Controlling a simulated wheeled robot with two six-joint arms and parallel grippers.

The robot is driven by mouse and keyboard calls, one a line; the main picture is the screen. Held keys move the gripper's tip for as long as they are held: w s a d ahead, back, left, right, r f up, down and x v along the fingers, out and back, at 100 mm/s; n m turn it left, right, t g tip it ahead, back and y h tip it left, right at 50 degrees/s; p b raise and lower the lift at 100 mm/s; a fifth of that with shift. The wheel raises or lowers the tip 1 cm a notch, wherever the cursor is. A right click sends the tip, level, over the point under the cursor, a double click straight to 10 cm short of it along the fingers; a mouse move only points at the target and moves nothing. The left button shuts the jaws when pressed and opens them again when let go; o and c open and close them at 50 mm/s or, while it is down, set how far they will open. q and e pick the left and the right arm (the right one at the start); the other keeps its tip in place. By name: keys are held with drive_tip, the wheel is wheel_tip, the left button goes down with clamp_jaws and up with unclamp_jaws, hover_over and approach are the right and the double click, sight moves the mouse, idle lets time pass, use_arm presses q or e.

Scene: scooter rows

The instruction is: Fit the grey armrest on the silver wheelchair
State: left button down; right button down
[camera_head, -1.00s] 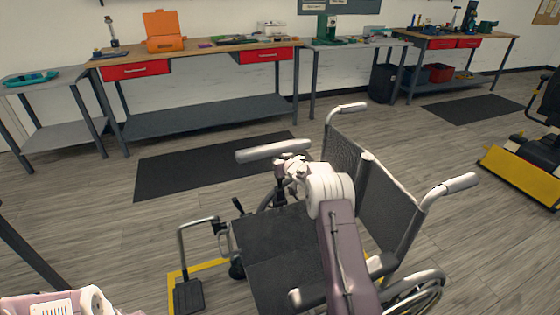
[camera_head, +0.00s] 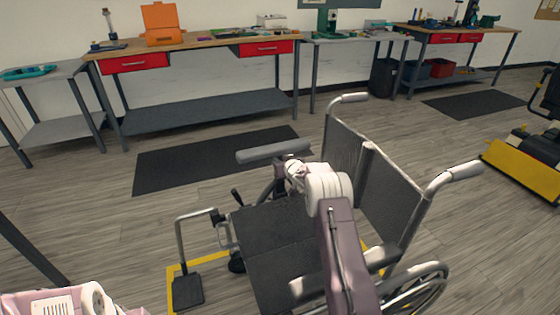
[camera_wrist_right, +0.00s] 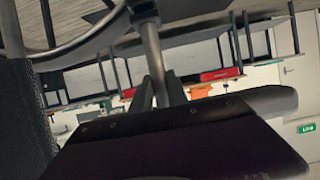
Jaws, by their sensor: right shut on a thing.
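The silver wheelchair (camera_head: 395,195) stands in front of me, with a black seat (camera_head: 275,250) and backrest. The grey armrest (camera_head: 262,154) is roughly level above the far side of the seat. My right gripper (camera_head: 280,172) is under its pad, shut on it. In the right wrist view the picture is upside down; the gripper's fingers (camera_wrist_right: 165,95) close around the armrest's post, and the pad (camera_wrist_right: 275,100) shows partly behind the gripper body. Whether the post's end sits in the wheelchair frame I cannot tell. My left gripper is out of view.
The wheelchair's near armrest (camera_head: 310,285) lies beside my right arm. A footrest (camera_head: 188,290) sticks out at left over yellow floor marking. Workbenches (camera_head: 205,45) line the back wall. A yellow-fronted scooter (camera_head: 525,175) stands at right. Floor between is clear, with dark mats (camera_head: 210,160).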

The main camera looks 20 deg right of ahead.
drive_tip(key=shift+f, duration=0.4)
drive_tip(key=c, duration=1.2)
unclamp_jaws()
drive_tip(key=shift+f, duration=0.1)
drive_tip(key=p+v, duration=0.1)
drive_tip(key=v, duration=0.8)
drive_tip(key=shift+p, duration=0.3)
